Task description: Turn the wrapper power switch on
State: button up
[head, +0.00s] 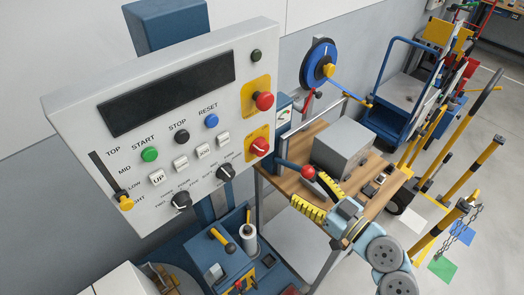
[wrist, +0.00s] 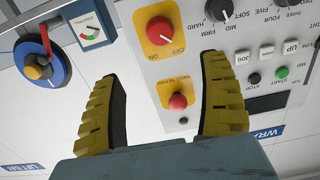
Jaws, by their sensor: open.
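The wrapper power switch is a red rotary knob on a yellow plate, low on the right side of the grey control panel (head: 222,171). The switch (head: 259,147) also shows upside down at the top of the wrist view (wrist: 160,31), with OFF and ON lettered on its plate. My gripper (head: 306,188) is open and empty, to the lower right of the panel in the head view. In the wrist view its yellow fingers (wrist: 160,68) stand wide apart, with the switch beyond and between them, untouched.
A red mushroom button (head: 264,101) on another yellow plate sits above the switch. The panel also bears a green start button (head: 150,154), black knobs (head: 227,172) and a slider (head: 124,201). A grey box (head: 345,150) stands on the wooden bench behind my gripper.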

aim_at(264, 151)
jog(key=p+x, duration=0.2)
jog(key=x, duration=1.5)
jog(key=c, duration=1.2)
